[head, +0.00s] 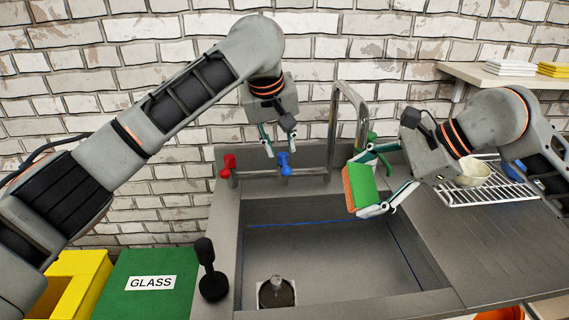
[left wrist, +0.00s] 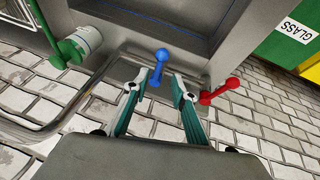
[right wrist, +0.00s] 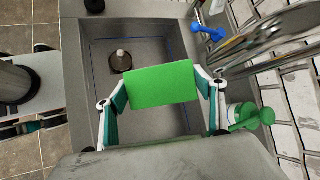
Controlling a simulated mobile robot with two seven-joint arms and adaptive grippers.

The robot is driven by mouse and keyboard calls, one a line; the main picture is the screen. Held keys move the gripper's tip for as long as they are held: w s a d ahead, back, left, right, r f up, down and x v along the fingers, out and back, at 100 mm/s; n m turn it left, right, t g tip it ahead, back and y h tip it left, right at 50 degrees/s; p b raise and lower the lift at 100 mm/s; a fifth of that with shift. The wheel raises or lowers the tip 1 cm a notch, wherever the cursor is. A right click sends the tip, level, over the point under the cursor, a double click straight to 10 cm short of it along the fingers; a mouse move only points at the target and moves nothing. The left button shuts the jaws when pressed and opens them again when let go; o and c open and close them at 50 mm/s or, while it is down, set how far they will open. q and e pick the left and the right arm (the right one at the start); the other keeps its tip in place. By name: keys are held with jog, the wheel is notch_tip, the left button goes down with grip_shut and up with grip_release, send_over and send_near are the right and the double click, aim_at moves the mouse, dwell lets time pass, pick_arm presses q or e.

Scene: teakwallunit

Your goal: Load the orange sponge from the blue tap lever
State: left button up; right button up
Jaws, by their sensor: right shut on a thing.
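The sponge (head: 362,190) has an orange side and a green face. My right gripper (head: 378,182) is shut on it and holds it above the right part of the sink. The right wrist view shows its green face (right wrist: 160,87) between the fingers. My left gripper (head: 278,145) is open and empty, pointing down just above the blue lever. In the left wrist view the blue lever (left wrist: 160,58) shows just beyond and between the fingertips (left wrist: 160,80).
A red tap lever (head: 228,165) stands left of the blue one. The sink basin (head: 330,250) holds a dark drain piece (head: 276,292). A green-topped dispenser (right wrist: 243,117) stands behind the sponge. A wire rack with a bowl (head: 472,174) is at right; a dark brush (head: 210,275) stands front left.

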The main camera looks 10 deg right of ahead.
aim_at(285, 165)
pick_arm(q)
jog(key=x, duration=0.8)
jog(key=shift+f, duration=0.15)
grip_shut()
